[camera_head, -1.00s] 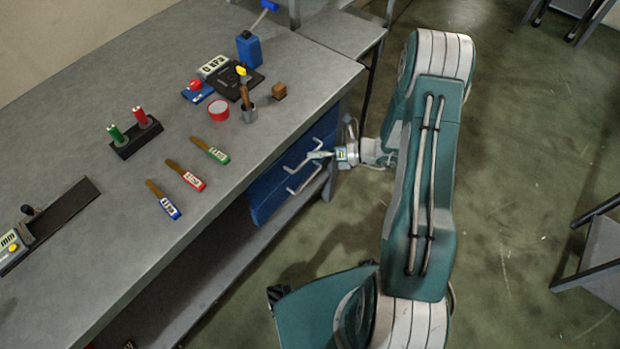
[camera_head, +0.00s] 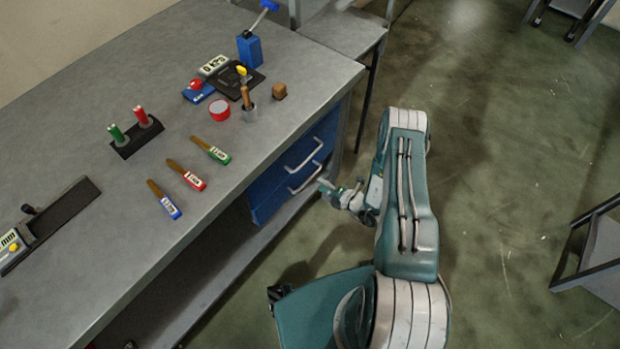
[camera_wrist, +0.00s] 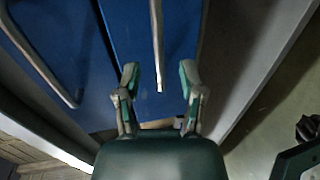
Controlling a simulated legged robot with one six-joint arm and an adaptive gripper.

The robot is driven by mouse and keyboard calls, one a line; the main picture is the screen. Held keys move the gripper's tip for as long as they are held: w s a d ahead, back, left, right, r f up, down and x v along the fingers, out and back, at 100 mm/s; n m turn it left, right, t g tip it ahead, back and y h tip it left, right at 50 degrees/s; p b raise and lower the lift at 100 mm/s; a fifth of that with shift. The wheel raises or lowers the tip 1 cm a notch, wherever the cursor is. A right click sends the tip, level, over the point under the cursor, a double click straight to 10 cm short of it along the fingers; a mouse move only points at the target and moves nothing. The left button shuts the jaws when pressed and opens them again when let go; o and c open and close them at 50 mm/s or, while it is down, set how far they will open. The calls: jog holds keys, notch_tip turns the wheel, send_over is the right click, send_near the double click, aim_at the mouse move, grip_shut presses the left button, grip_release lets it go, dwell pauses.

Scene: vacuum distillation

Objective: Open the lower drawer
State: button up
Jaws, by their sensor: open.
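The blue lower drawer (camera_head: 268,207) is under the bench top, and its front looks closed. Its grey bar handle (camera_head: 306,180) shows in the head view. In the wrist view a handle (camera_wrist: 157,45), apparently the lower one, ends between my open fingers. My gripper (camera_wrist: 159,75) is open, with one finger on each side of that bar; whether a finger touches it I cannot tell. In the head view my gripper (camera_head: 326,184) is beside the right end of the lower handle. The upper drawer handle (camera_wrist: 40,60) is at the left of the wrist view.
A lower shelf (camera_head: 200,295) runs underneath. A side table (camera_head: 345,32) adjoins the bench. Open green floor (camera_head: 500,190) lies to the right.

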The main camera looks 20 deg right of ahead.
aim_at(310, 178)
jog(key=x, duration=0.5)
jog(key=shift+w+a+f, duration=0.1)
jog(key=shift+w+a, duration=0.1)
jog(key=shift+w, duration=0.1)
grip_shut()
